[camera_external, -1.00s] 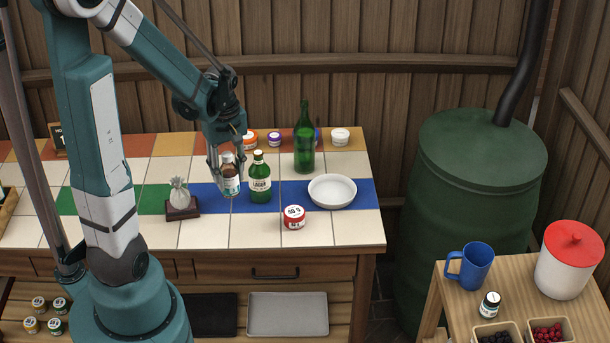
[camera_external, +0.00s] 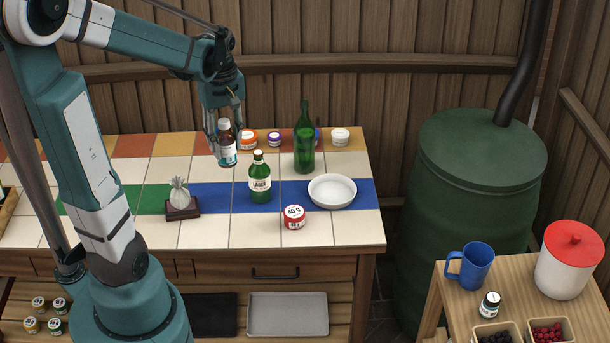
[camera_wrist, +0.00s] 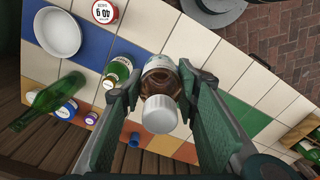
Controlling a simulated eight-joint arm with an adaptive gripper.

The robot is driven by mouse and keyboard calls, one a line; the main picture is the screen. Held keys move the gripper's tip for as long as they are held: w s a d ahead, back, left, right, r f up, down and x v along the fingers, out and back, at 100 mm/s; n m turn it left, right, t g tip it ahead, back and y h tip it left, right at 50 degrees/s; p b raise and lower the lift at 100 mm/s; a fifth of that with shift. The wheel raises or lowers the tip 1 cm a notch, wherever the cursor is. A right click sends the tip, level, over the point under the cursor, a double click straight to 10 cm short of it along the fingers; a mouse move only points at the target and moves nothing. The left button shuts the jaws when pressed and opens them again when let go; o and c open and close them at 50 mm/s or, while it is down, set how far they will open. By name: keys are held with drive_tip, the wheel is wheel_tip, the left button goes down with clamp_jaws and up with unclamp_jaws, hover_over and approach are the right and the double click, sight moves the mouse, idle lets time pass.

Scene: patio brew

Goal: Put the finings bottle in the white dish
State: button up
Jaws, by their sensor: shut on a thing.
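My gripper (camera_external: 222,140) is shut on a small brown bottle (camera_external: 227,146) with a white cap and a white and teal label, and holds it upright above the counter. In the wrist view the bottle (camera_wrist: 160,92) sits between the two fingers, cap toward the camera. Its label text is too small to read. The white dish (camera_external: 332,191) is empty on the blue tiles, to the right of the gripper and lower. The dish also shows in the wrist view (camera_wrist: 57,33) at the upper left.
A green lager bottle (camera_external: 260,177) and a taller green bottle (camera_external: 304,140) stand between my gripper and the dish. A red-lidded tin (camera_external: 294,217) is in front of the dish. Several small tubs line the back.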

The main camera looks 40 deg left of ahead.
drive_tip(key=shift+r, duration=0.45)
drive_tip(key=w+d+m+p, duration=0.15)
drive_tip(key=w+d, duration=0.35)
drive_tip(key=w, duration=0.5)
drive_tip(key=w+d+p, duration=0.2)
drive_tip(key=w+d, duration=0.3)
drive_tip(key=w, duration=0.4)
drive_tip(key=w+d+m+p, duration=0.15)
drive_tip(key=w+d, duration=0.25)
drive_tip(key=w, duration=0.6)
wheel_tip(320, 180, down, 11)
drive_tip(key=shift+s+f, duration=0.15)
drive_tip(key=shift+s, duration=0.25)
wheel_tip(320, 180, down, 6)
drive_tip(key=shift+f, duration=0.1)
